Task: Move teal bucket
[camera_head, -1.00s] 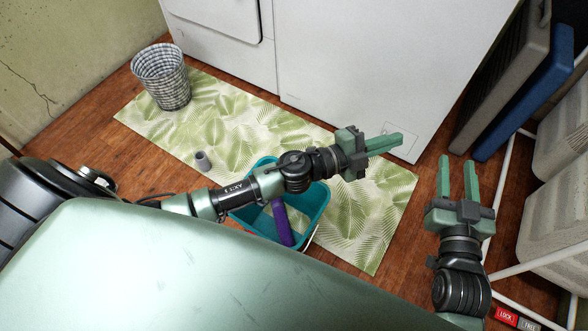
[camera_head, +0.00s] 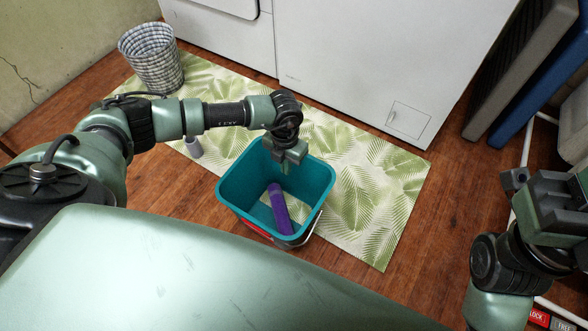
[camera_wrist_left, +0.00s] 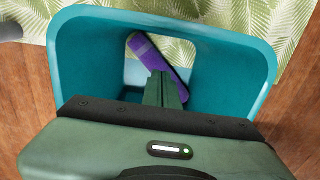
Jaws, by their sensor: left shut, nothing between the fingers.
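The teal bucket (camera_head: 318,190) stands upright, partly on the leaf-patterned mat and partly on the wooden floor. A purple object (camera_head: 279,207) lies inside it. My left gripper (camera_head: 285,167) is shut and empty, pointing down over the far part of the bucket's opening. In the left wrist view, the bucket (camera_wrist_left: 80,65) surrounds the shut fingers (camera_wrist_left: 165,90), and the purple object (camera_wrist_left: 148,50) shows behind them. I cannot tell whether the fingers touch the bucket. My right gripper (camera_head: 560,200) is at the right edge, apart from the bucket, and its opening cannot be made out.
The mat (camera_head: 365,185) lies before a white appliance (camera_head: 360,60). Grey and blue panels (camera_head: 545,85) lean at the right. Bare floor lies left of the bucket.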

